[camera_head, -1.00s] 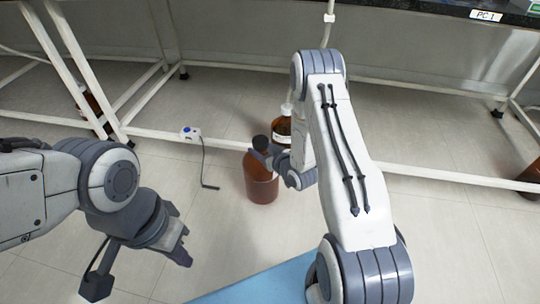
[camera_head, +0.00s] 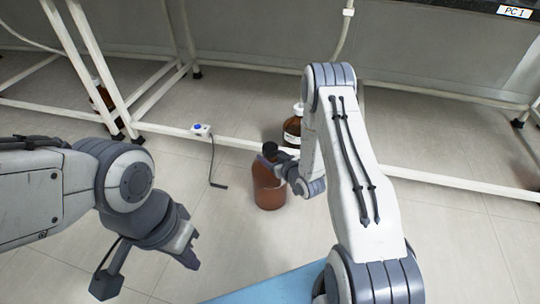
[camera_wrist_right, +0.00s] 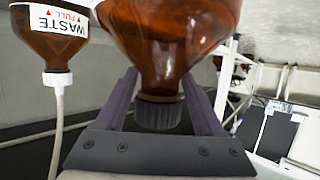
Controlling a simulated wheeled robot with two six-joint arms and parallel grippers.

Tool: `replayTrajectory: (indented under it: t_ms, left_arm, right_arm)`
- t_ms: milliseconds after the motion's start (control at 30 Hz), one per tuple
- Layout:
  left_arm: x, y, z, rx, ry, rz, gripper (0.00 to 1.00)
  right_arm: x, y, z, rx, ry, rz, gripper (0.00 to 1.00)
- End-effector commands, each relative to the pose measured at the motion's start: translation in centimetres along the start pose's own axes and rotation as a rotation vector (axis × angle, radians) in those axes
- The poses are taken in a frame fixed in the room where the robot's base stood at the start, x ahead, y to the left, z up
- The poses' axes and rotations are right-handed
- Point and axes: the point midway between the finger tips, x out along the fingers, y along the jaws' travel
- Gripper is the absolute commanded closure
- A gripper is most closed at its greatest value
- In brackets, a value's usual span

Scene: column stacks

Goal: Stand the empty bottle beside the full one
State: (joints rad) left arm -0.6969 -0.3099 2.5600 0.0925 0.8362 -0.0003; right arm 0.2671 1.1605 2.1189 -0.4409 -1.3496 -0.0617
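A brown bottle with a black cap (camera_head: 269,190), the empty one, is near the middle of the head view, nearly upright. My right gripper (camera_head: 275,160) is at its neck. In the right wrist view the fingers (camera_wrist_right: 160,98) lie on both sides of the neck of this bottle (camera_wrist_right: 165,40), close against it. I cannot tell whether its base touches the floor. The full bottle (camera_head: 291,132) stands just behind it, partly hidden by my right arm. My left gripper (camera_head: 190,250) is open and empty, low at left.
A white bench frame rail (camera_head: 235,142) runs close by the bottles. A small white box with a blue button (camera_head: 201,130) and a cable sits at left. Another brown bottle (camera_head: 102,97) stands behind the left bench legs.

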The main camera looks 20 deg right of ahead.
Motion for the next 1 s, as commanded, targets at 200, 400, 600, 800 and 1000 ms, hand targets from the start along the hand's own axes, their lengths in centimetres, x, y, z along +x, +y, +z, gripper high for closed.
replayTrajectory:
  t_ms: [200,400,600,800,1000]
  left_arm:
    - [0.0,0.0,0.0,0.000,0.000,0.000,1.00]
    - [-0.4,0.0,0.0,0.000,0.000,0.000,1.00]
    - [-2.6,0.2,-0.1,0.000,0.000,0.000,1.00]
    - [-5.0,0.4,-0.3,0.000,0.000,0.000,1.00]
    - [-6.3,0.5,-0.3,0.000,0.000,0.000,1.00]
  right_arm:
    - [0.0,0.0,0.0,0.000,0.000,0.000,0.11]
    - [-0.2,0.0,-0.4,0.000,0.000,0.000,0.11]
    - [-3.4,0.1,-0.7,0.003,-0.004,0.002,0.11]
    - [-7.9,0.1,-0.7,0.006,-0.005,0.003,0.11]
    - [-11.0,0.1,-0.5,0.003,-0.003,0.003,0.11]
